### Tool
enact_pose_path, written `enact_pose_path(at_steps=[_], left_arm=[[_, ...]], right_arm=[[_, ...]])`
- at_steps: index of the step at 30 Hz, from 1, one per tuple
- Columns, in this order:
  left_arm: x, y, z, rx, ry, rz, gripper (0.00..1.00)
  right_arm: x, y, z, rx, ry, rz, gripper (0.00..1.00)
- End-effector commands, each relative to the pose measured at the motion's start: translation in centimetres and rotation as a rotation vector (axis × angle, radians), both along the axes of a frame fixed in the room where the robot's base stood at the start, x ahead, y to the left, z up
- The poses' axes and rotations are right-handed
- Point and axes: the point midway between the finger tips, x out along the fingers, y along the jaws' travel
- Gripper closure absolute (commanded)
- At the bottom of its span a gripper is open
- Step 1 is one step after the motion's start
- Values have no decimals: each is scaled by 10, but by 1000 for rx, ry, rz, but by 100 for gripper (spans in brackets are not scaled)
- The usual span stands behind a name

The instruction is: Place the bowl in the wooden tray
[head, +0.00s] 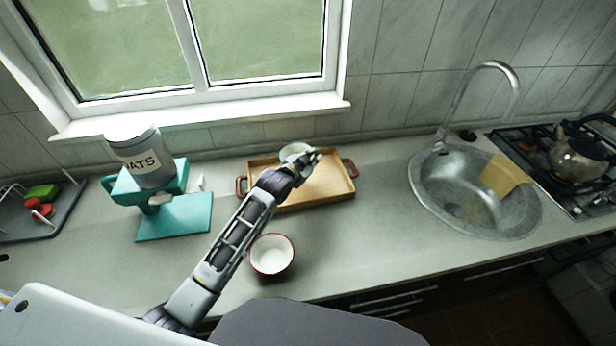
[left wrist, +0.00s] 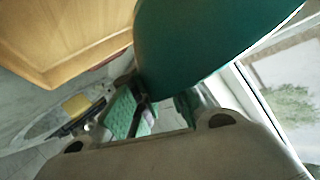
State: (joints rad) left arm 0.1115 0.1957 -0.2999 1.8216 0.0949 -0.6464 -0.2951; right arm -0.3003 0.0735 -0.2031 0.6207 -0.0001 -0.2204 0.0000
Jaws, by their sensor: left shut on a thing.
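A pale bowl (head: 294,149) shows at the back edge of the wooden tray (head: 322,201) in the head view, partly hidden by my left gripper (head: 307,160). In the left wrist view its dark green outer side (left wrist: 205,40) fills the top middle, with its edge at my left gripper's fingers (left wrist: 155,108). The left gripper is shut on this bowl, over the tray's back part. The tray's wooden wall (left wrist: 60,35) is at the upper left of the left wrist view. I cannot tell whether the bowl touches the tray. My right gripper is not in view.
A white bowl with a red rim (head: 271,255) stands on the counter in front of the tray. A teal stand (head: 174,215) with an oats jar (head: 140,155) and a dish rack (head: 40,220) are left. The sink (head: 470,190) and a kettle (head: 580,150) are right.

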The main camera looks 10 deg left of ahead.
Motion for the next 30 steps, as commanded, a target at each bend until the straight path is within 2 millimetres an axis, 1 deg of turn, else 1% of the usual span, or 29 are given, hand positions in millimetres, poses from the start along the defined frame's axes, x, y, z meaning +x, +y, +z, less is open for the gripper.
enact_pose_path(at_steps=[3,7,12,22,26,30], left_arm=[[0,0,-16,-1,0,0,100],[0,0,-31,-1,0,0,100],[0,0,-38,-1,-3,0,100],[0,0,-40,-1,-2,-1,100],[0,0,-50,-1,-2,-1,100],[0,0,-65,0,-1,0,100]], right_arm=[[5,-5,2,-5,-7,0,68],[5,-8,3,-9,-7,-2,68],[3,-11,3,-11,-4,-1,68],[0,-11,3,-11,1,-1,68],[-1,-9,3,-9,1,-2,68],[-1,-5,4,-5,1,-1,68]])
